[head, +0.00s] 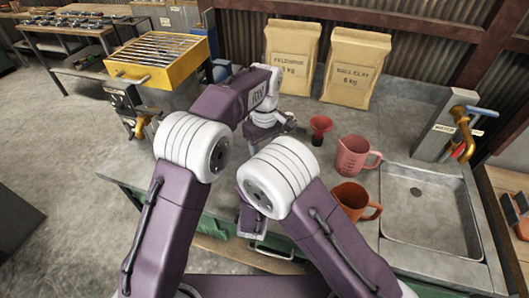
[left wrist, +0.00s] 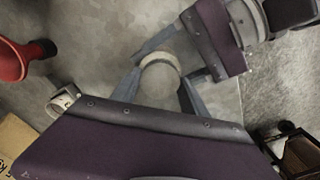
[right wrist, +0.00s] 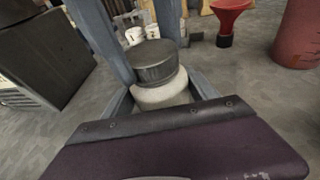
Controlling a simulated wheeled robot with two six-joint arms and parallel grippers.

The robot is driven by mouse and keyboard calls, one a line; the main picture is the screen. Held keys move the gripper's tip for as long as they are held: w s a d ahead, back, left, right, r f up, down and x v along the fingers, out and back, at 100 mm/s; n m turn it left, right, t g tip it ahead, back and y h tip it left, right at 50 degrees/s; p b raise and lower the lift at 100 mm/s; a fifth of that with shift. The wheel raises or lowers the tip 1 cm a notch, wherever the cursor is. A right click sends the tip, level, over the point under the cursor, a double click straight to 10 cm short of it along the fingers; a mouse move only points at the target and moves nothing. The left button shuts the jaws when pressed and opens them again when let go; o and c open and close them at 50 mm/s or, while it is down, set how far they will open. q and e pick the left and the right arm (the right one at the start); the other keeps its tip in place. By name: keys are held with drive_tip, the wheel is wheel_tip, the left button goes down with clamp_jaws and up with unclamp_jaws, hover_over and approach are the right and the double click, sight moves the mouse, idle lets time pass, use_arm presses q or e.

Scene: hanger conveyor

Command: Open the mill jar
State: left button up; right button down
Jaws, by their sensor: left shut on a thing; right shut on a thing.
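The mill jar (right wrist: 160,95) stands upright in the right wrist view, with a pale body and a dark grey round lid (right wrist: 155,60) on top. My right gripper (right wrist: 165,97) is shut on the pale body, a finger on each side. In the left wrist view the jar shows from above as a round top with a cream rim, and my right gripper (left wrist: 180,58) comes in from the upper right. In the head view my arms hide the jar.
A red funnel (head: 320,129), a pink jug (head: 354,157) and an orange jug (head: 353,200) stand right of my arms. The sink (head: 430,210) is farther right. Two paper bags (head: 291,58) (head: 354,68) stand behind. A yellow rack (head: 160,60) is at the left.

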use_arm(q)
drive_tip(key=n, duration=0.6)
drive_tip(key=shift+w+n, duration=0.1)
drive_tip(key=shift+n, duration=0.2)
drive_tip(key=n, duration=0.5)
drive_tip(key=shift+r+n, duration=0.1)
drive_tip(key=shift+n, duration=0.2)
drive_tip(key=shift+r, duration=0.15)
drive_tip(key=shift+r, duration=0.95)
drive_tip(key=shift+r, duration=2)
use_arm(e)
drive_tip(key=shift+r, duration=0.1)
drive_tip(key=shift+c, duration=0.9)
unclamp_jaws()
